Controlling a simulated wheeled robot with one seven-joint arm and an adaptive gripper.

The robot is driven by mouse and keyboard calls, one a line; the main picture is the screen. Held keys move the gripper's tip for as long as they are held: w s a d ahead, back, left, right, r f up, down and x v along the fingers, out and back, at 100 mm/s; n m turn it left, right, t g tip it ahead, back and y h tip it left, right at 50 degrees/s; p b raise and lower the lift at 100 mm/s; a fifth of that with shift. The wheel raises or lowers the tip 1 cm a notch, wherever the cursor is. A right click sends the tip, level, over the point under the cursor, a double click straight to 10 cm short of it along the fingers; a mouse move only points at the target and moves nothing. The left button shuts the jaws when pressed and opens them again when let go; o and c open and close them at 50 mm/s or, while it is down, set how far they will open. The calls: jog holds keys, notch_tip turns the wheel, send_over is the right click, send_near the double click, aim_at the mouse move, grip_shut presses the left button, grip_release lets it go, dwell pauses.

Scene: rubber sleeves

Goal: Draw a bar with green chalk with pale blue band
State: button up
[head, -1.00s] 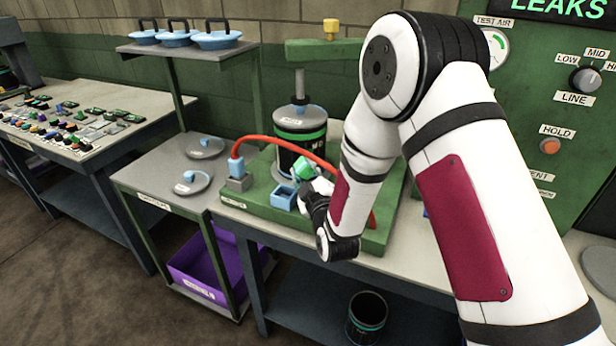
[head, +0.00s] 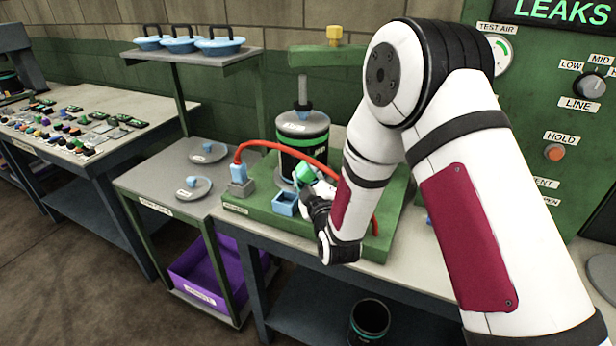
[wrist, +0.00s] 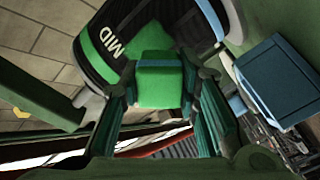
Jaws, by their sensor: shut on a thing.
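My gripper (head: 309,184) is shut on the green chalk (head: 303,174), in front of a dark canister (head: 302,135) with a green band. In the wrist view the chalk (wrist: 160,82) is a green block between the two fingers of my gripper (wrist: 158,95). Beyond its tip the canister (wrist: 112,43) shows its green band and the letters MID. I cannot tell whether the chalk touches the canister. No drawn bar can be made out on the canister.
The canister stands on a green base (head: 262,218) with an open blue box (head: 286,204). A red hose (head: 262,144) arches past the canister from a blue plug (head: 238,172). A grey side shelf (head: 160,178) with round lids is at left. A control panel (head: 570,110) is at right.

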jog(key=shift+b+x, duration=0.35)
jog(key=shift+x, duration=0.45)
jog(key=shift+d, duration=0.1)
jog(key=shift+w+d, duration=0.25)
jog(key=shift+d, duration=0.65)
jog(key=shift+w+d, duration=0.25)
jog(key=shift+d, duration=0.6)
jog(key=shift+w, duration=0.15)
jog(key=shift+a, duration=0.1)
jog(key=shift+s+a, duration=0.35)
jog(key=shift+a, duration=0.55)
jog(key=shift+s+a, duration=0.3)
jog(key=shift+a, duration=0.65)
jog(key=shift+p+v, duration=1.4)
jog(key=shift+v, duration=1.6)
jog(key=shift+d, duration=0.1)
